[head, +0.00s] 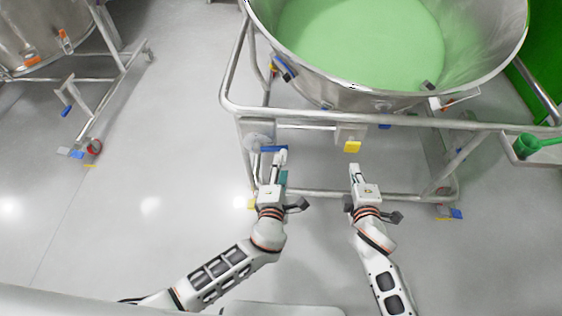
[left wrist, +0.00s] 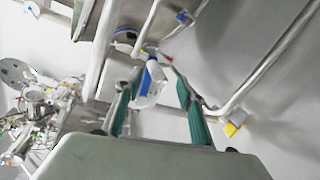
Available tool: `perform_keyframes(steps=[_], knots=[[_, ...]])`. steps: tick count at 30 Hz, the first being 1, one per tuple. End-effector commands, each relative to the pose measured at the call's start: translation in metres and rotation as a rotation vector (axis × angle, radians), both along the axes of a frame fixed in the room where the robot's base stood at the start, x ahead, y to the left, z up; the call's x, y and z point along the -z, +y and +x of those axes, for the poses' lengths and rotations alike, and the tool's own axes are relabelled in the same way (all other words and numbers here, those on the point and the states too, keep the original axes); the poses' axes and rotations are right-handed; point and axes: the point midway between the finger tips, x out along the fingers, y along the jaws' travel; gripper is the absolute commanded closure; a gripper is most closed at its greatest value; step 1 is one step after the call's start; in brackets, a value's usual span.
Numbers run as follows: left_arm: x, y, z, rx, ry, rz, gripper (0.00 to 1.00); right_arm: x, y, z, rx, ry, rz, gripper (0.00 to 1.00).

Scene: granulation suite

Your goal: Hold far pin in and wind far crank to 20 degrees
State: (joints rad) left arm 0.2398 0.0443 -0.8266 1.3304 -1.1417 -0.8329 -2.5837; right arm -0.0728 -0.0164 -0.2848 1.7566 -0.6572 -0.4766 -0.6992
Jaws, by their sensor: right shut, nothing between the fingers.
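The crank has a pale disc (head: 257,140) and a blue handle (head: 273,149), mounted under the tub frame's front rail at left. The blue handle also shows in the left wrist view (left wrist: 149,75). My left gripper (head: 280,158) is at the handle in the head view. In the left wrist view its green-padded fingers (left wrist: 155,98) are apart, with the handle between or just beyond them; contact cannot be told. A yellow block (head: 352,146), apparently the pin, sits on a small plate to the right. My right gripper (head: 354,169) is shut and empty just below it; contact cannot be told.
A large steel tub (head: 365,95) of green material stands in a tubular frame (head: 330,121) over both grippers. Another wheeled vessel frame (head: 98,97) stands at upper left. A green scoop (head: 527,146) lies on a tray at right. The floor at left is clear.

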Motion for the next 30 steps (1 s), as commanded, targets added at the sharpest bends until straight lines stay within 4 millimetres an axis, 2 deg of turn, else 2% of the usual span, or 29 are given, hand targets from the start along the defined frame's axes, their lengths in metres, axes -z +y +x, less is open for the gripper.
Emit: perform_keyframes(steps=[15, 30], knots=[[0.0, 0.0, -0.054, 0.001, 0.0, -0.001, 0.61, 0.0, 0.0, 0.0, 0.0, 0.0, 0.0, 1.0], [0.0, 0.0, -0.057, 0.0, 0.0, 0.0, 0.61, 0.0, 0.0, 0.0, 0.0, 0.0, 0.0, 1.0]])
